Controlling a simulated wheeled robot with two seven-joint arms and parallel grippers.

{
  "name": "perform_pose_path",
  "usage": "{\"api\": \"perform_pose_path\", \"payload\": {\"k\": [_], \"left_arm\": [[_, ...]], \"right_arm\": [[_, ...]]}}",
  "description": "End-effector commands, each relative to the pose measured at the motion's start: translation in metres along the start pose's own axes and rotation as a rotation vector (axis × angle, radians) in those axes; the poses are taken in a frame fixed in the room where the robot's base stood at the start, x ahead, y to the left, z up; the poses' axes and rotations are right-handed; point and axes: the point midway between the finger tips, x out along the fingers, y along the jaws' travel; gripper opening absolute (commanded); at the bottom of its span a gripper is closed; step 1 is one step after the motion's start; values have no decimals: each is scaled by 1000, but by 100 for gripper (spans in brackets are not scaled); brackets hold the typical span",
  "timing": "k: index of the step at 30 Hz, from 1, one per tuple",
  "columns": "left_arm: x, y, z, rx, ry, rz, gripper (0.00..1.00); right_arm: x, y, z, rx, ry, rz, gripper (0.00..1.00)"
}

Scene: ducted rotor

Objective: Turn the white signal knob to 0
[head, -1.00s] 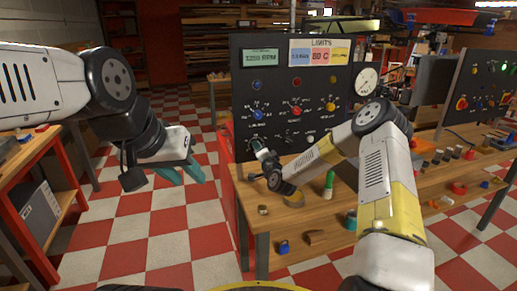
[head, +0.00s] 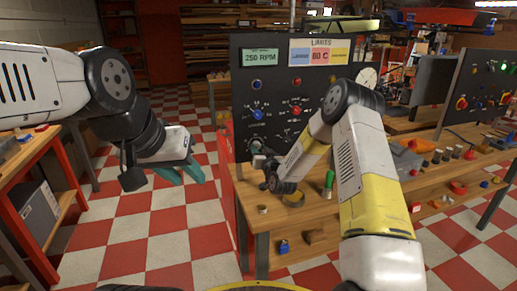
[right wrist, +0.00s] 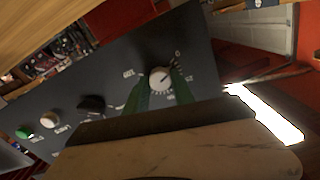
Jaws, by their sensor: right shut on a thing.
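The white signal knob (right wrist: 160,78) sits low on the dark control panel (head: 245,90). In the right wrist view the green fingers of my right gripper (right wrist: 158,90) stand on either side of it, shut on it. A dark mark on the knob slants to the upper right, roughly toward a label like 0 (right wrist: 177,53). In the head view my right gripper (head: 257,158) is at the panel's lower left, and the knob is hidden there. The panel display (head: 262,58) reads 250 RPM. My left gripper (head: 186,172) is open and empty, left of the panel.
A black knob (right wrist: 92,104), a white button (right wrist: 48,120) and a green button (right wrist: 23,132) are on the same panel. A blue knob (head: 258,114) and a red knob (head: 295,110) sit higher. A green-handled tool (head: 329,180) stands on the wooden bench (head: 345,200).

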Motion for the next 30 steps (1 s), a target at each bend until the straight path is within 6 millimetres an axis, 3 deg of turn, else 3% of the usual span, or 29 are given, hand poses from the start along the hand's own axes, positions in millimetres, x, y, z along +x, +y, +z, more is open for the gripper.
{"api": "perform_pose_path", "payload": {"k": [10,26,27,30], "left_arm": [[0,0,0,0,0,0,36],[0,0,0,0,0,0,36],[0,0,0,0,0,0,36],[0,0,0,0,0,0,36]], "right_arm": [[-1,0,3,-130,-7,0,0],[-1,0,4,-151,-8,0,0],[-1,0,4,-150,-8,0,38],[-1,0,3,-150,-6,0,52]]}}
